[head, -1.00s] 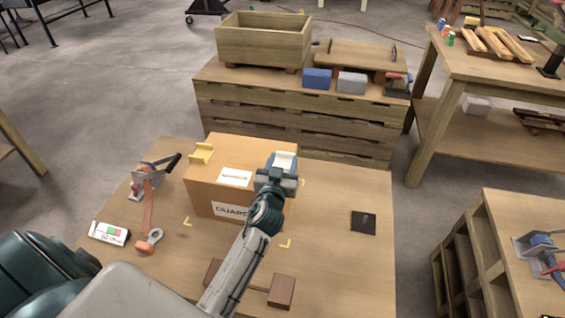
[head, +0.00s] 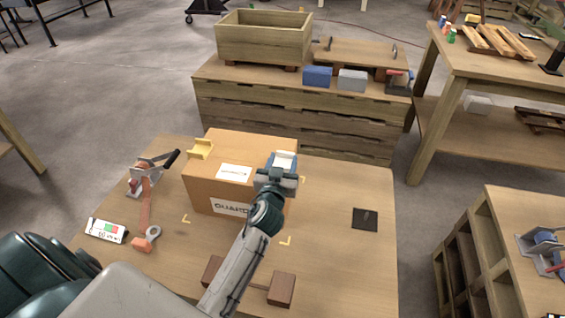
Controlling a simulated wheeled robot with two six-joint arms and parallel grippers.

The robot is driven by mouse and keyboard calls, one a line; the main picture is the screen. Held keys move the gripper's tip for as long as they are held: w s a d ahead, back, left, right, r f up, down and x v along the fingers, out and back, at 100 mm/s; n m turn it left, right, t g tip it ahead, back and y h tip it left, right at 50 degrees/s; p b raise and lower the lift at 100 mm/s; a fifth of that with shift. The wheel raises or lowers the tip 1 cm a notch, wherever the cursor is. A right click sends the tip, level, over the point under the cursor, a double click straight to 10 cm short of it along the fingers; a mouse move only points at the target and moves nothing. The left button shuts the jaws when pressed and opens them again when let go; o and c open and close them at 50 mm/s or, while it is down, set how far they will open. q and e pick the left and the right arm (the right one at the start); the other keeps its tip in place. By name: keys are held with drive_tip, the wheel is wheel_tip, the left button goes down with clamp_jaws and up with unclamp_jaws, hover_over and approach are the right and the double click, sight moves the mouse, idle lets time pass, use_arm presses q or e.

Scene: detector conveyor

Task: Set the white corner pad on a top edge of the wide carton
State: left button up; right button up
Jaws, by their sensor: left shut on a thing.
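The wide carton (head: 208,184) stands on the wooden table, with a white label on top and printing on its front. A yellow corner pad (head: 201,149) sits on its left top edge. The white corner pad (head: 284,158) is at the carton's right top edge, with blue showing beside it. My left gripper (head: 278,170) is shut on the white pad, at the near side of it. The gripper hides much of the pad and the carton's right edge, so I cannot tell whether the pad touches the carton. My right gripper is not in view.
A black plate (head: 365,219) lies to the right. A brown two-block piece (head: 281,289) is in front. The table's right part is mostly clear.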

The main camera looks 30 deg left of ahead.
use_arm(q)
drive_tip(key=shift+f, duration=0.15)
drive_tip(key=o, duration=1.1)
drive_tip(key=shift+f, duration=0.1)
drive_tip(key=shift+s, duration=0.1)
drive_tip(key=shift+s+d+f, duration=0.1)
drive_tip(key=shift+s, duration=0.05)
drive_tip(key=shift+r+b+v, duration=0.15)
drive_tip(key=shift+b+v, duration=0.25)
drive_tip(key=shift+v, duration=2.2)
drive_tip(key=shift+r+b+v, duration=0.15)
drive_tip(key=shift+b+v, duration=0.2)
drive_tip(key=shift+v, duration=2.25)
